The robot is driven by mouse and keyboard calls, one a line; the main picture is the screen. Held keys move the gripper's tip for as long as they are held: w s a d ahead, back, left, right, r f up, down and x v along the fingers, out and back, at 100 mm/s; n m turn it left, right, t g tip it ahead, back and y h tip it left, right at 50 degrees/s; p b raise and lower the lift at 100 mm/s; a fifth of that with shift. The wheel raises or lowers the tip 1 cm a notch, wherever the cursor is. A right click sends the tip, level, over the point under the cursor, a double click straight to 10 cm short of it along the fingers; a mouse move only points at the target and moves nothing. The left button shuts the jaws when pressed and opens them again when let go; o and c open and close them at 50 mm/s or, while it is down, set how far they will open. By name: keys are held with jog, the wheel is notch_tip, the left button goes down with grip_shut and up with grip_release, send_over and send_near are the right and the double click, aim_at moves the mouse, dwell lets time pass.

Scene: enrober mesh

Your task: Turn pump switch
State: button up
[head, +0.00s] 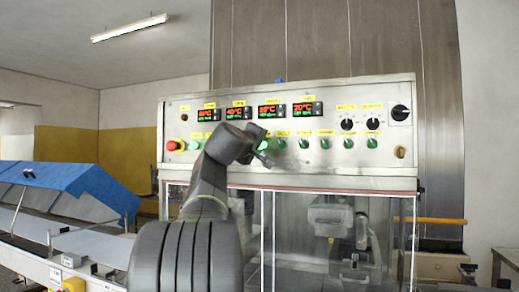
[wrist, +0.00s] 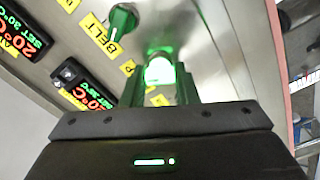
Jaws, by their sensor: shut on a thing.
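My gripper (head: 266,153) is at the control panel (head: 385,165), over the row of green switches. In the wrist view, my gripper (wrist: 163,86) is shut on a green switch with a lit, whitish-green face (wrist: 159,71). A finger stands on each side of it. The yellow labels near it are partly hidden or unreadable, so I cannot tell from the lettering whether it is the pump switch. Another green switch (wrist: 123,18) sits beside it, next to a yellow label that seems to read "BELT". In the head view, my arm and gripper hide part of the switch row.
Several red-and-green temperature displays (head: 271,111) line the panel above the switches. A red emergency button (head: 173,145) is at its left end and black knobs (head: 347,124) are at its right. Clear panes and a machine head (head: 333,218) are below. A blue cover (head: 65,180) stands left.

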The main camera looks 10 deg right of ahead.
jog(key=shift+f, duration=0.1)
dwell(0.4)
jog(key=o, duration=1)
jog(key=b+v, duration=0.3)
jog(key=v, duration=1)
jog(key=shift+s+a+b, duration=0.25)
jog(key=shift+s+b, duration=0.1)
jog(key=shift+b, duration=0.05)
jog(key=shift+w, duration=0.1)
jog(key=p+x, duration=0.3)
jog(key=x, duration=1)
jog(key=shift+w+d+p, duration=0.25)
jog(key=shift+w+p, duration=0.05)
jog(key=shift+p, duration=0.05)
jog(key=shift+s, duration=0.1)
